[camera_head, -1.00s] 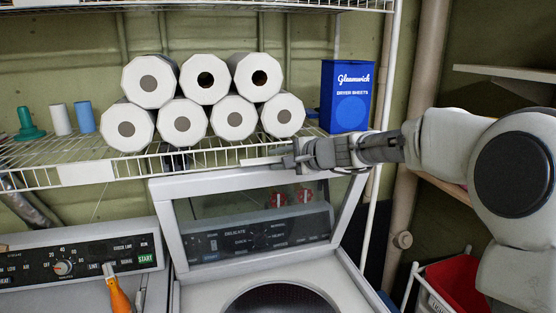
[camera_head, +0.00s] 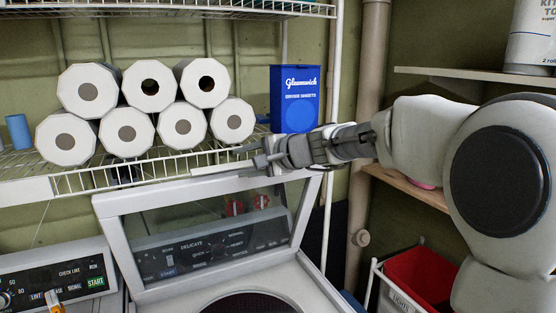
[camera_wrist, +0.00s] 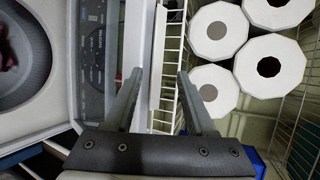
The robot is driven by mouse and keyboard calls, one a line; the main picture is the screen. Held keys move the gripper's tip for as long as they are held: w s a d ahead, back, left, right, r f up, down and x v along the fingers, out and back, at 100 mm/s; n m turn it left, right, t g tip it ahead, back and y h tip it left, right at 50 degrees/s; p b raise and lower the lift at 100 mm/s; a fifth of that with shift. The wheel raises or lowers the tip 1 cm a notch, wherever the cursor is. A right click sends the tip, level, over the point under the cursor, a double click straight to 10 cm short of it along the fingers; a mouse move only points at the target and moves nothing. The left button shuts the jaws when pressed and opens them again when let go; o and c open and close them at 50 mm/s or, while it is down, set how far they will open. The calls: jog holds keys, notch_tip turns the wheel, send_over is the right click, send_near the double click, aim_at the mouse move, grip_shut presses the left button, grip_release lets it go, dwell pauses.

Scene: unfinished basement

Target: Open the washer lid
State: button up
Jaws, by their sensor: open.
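The washer lid (camera_head: 118,235) is a white frame with a dark glass window. It stands raised at the back of the washer (camera_head: 312,292), and the drum opening (camera_head: 255,303) shows below it. The washer's control panel (camera_head: 200,250) shows through the glass. My gripper (camera_head: 252,158) is open and empty at the lid's top edge, close to the wire shelf's front. In the wrist view, my gripper (camera_wrist: 160,73) has its fingers spread, with the lid's glass (camera_wrist: 93,60) on the left and the shelf on the right. I cannot tell whether a finger touches the lid.
The wire shelf (camera_head: 85,182) holds several paper rolls (camera_head: 126,131) and a blue dryer sheets box (camera_head: 295,98) just behind my gripper. A second machine's panel (camera_head: 55,283) is at lower left. A red basket (camera_head: 418,275) stands at lower right.

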jog(key=b+v, duration=0.2)
jog(key=v, duration=0.9)
jog(key=shift+d+r, duration=0.15)
jog(key=shift+r, duration=0.05)
jog(key=shift+s, duration=0.1)
